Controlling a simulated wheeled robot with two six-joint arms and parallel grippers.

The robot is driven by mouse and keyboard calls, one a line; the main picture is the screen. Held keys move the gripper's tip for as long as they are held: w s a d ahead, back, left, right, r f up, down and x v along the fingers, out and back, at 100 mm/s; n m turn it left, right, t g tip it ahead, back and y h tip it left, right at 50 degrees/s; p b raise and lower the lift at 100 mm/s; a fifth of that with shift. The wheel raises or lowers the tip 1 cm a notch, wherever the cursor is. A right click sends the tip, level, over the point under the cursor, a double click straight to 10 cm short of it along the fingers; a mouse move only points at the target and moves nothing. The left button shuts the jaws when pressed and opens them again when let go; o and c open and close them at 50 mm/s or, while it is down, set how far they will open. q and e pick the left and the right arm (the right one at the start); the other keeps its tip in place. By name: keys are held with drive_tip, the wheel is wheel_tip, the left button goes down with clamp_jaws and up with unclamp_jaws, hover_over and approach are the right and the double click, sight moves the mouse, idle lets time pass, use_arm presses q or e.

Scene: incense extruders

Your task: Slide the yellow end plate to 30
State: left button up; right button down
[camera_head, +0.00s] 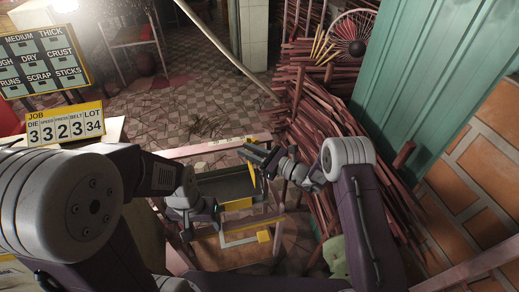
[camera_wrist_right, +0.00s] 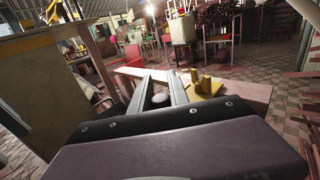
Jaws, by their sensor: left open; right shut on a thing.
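The yellow end plate (camera_head: 252,174) shows in the head view as a narrow upright strip at the right end of a dark trough (camera_head: 226,187). My right gripper (camera_head: 250,156) reaches in from the right with its fingers at the plate's upper end, shut on it. The exact contact is hidden. In the right wrist view the two grey fingers (camera_wrist_right: 158,88) point ahead, with a pale round knob (camera_wrist_right: 160,99) between them. My left gripper (camera_head: 195,222) is open at the trough's near left, apart from the plate. No scale reading is legible.
A yellow block (camera_head: 263,236) sits on a pale frame in front of the trough. A pinkish rail (camera_head: 215,146) runs behind it. The job board (camera_head: 65,124) stands at left, reading 33, 23, 34. Stacked incense sticks (camera_head: 320,120) crowd the right side.

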drive_tip(key=shift+s+a, duration=0.1)
drive_tip(key=shift+a, duration=0.1)
drive_tip(key=c, duration=1.3)
unclamp_jaws()
drive_tip(key=shift+d, duration=0.1)
drive_tip(key=v, duration=0.9)
drive_tip(key=shift+d, duration=0.1)
